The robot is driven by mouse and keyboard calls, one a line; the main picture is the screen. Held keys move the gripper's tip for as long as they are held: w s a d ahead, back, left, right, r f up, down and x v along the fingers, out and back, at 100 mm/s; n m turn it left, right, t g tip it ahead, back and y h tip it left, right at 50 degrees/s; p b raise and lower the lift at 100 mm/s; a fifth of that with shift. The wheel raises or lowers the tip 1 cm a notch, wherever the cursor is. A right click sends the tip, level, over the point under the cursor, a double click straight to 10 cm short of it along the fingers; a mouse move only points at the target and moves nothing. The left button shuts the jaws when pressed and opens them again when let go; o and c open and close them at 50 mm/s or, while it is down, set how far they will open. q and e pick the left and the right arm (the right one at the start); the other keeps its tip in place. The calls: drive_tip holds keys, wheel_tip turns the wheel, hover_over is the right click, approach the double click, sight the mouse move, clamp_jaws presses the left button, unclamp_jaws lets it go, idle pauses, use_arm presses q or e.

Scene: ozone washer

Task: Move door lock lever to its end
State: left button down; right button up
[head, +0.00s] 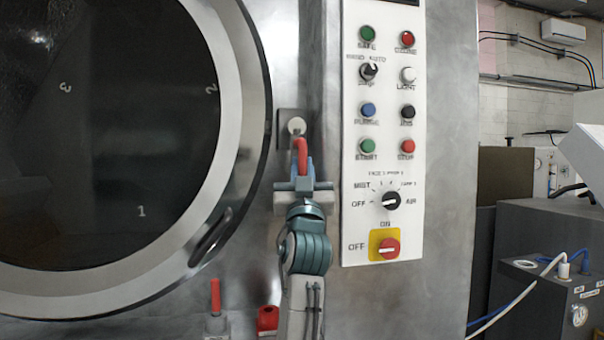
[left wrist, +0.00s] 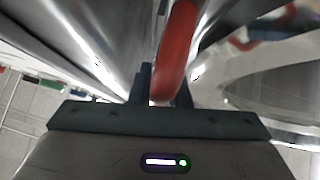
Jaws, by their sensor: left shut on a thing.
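The door lock lever has a red handle (head: 301,152) hanging down from a round pale pivot (head: 296,125) on a small plate beside the door's right edge. My left gripper (head: 303,172) is at the handle's lower part, shut on it, with my arm reaching up from below. In the left wrist view the red handle (left wrist: 176,45) runs down between the two dark fingers (left wrist: 162,88). The handle's lower end is partly hidden by my gripper. My right gripper is in neither view.
The round door (head: 235,120) with its dark window fills the left. A white control panel (head: 383,150) with several buttons and knobs stands close right of the lever. A red upright handle (head: 215,297) and a red part (head: 267,318) are low down.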

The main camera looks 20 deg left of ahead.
use_arm(q)
drive_tip(key=shift+r, duration=0.15)
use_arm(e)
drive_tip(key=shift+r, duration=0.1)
use_arm(q)
drive_tip(key=c, duration=1.6)
unclamp_jaws()
drive_tip(key=shift+o, duration=1.2)
drive_tip(key=shift+w+d, duration=0.1)
